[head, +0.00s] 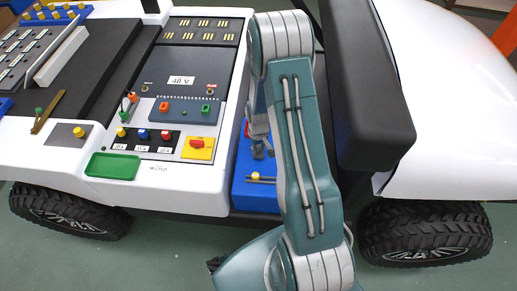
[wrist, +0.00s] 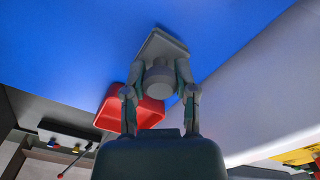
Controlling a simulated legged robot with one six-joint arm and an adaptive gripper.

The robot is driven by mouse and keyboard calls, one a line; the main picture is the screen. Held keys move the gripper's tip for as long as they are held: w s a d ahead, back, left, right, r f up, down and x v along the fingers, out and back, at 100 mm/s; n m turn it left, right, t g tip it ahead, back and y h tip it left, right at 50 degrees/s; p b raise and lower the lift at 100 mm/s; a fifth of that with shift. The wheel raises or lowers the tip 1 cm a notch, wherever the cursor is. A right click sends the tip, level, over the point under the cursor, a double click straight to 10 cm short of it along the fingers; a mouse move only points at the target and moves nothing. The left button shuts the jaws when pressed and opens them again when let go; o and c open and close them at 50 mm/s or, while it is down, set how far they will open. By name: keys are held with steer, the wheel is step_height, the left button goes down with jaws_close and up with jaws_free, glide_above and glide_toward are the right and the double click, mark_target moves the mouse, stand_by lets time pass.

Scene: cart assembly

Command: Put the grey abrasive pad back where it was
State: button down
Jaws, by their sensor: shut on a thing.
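The grey abrasive pad (wrist: 163,43) shows in the wrist view as a flat grey plate with a round grip on it. My gripper (wrist: 160,76) is shut on that grip, one finger on each side. The pad lies against the blue surface (wrist: 75,45) in the picture; I cannot tell whether it touches it. In the head view my gripper (head: 258,142) is partly hidden behind my arm, over the blue floor (head: 249,195) between the white console and the black seat. The pad cannot be made out clearly there.
A red tray (wrist: 152,112) shows behind my fingers in the wrist view. A pale wall (wrist: 245,90) stands to the right. In the head view, a yellow-topped part (head: 255,176) sits on the blue floor, and a green tray (head: 112,165) and the black seat (head: 368,90) flank the space.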

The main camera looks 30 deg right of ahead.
steer(key=shift+d+f, duration=0.1)
steer(key=shift+f, duration=0.4)
steer(key=shift+c, duration=2)
jaws_free()
